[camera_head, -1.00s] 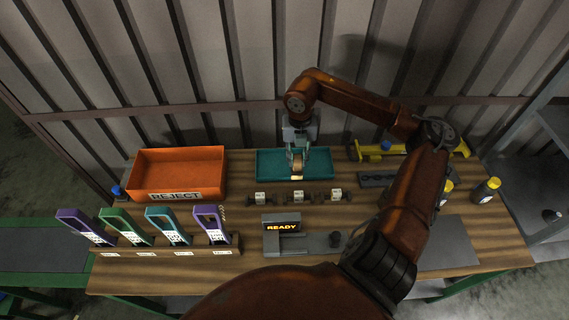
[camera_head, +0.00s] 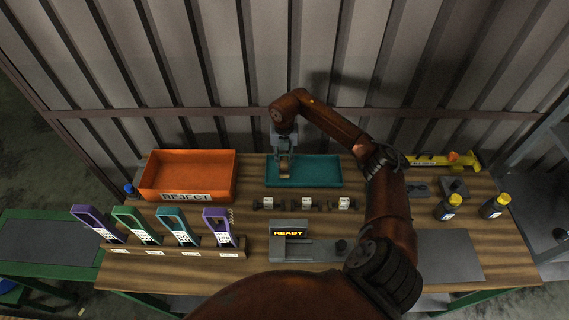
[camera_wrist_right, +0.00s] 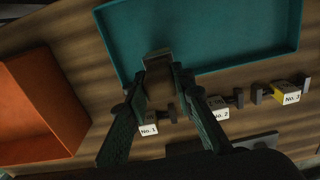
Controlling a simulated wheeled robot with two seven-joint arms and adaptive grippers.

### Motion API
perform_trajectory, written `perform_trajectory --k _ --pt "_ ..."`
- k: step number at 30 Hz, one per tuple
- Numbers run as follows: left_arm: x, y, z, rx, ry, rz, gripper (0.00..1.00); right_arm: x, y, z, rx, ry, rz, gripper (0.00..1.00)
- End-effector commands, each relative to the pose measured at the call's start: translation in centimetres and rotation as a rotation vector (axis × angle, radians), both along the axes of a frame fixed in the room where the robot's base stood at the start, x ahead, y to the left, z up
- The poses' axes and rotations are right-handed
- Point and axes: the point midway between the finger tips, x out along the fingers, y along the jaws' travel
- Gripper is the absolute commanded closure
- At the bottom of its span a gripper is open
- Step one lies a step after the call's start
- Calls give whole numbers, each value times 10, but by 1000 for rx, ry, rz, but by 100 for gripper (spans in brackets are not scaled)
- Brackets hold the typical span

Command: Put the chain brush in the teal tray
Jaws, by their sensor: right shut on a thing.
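The teal tray (camera_head: 318,184) lies at the back middle of the bench; its corner and near wall also show in the right wrist view (camera_wrist_right: 215,68). My right gripper (camera_head: 284,172) points down at the tray's left end. It is shut on a brown block-like piece, seemingly the chain brush (camera_head: 284,164), which also shows between the fingers in the right wrist view (camera_wrist_right: 159,88). There the piece's pale far end overlaps the tray's near wall. I cannot tell its height above the tray. The tray's visible floor looks empty. My left gripper is not in view.
The orange REJECT bin (camera_head: 188,175) stands left of the tray. Several small numbered holders (camera_head: 304,203) stand in front of it. Coloured tools (camera_head: 172,227) stand front left, a READY station (camera_head: 290,243) front middle, yellow-capped bottles (camera_head: 448,207) and a yellow tool (camera_head: 430,160) to the right.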

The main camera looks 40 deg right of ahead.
Motion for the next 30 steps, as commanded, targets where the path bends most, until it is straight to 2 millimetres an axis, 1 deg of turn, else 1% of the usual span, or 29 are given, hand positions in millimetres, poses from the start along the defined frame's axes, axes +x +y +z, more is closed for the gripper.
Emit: perform_trajectory --k 1,4,11,15,16,23,30 --pt "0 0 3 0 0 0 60 -1 1 -8 4 3 -1 100" --pt "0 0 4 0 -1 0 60 -1 1 -19 3 2 -2 100" --pt "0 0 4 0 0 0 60 -1 0 -20 1 0 -1 100" --pt "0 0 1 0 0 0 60 -1 0 -24 1 1 -1 100" --pt "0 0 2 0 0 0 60 -1 0 -23 1 1 -1 75" --pt "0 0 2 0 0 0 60 -1 0 -23 1 1 -1 60" --pt "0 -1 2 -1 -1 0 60 -1 0 -22 1 1 -1 60"
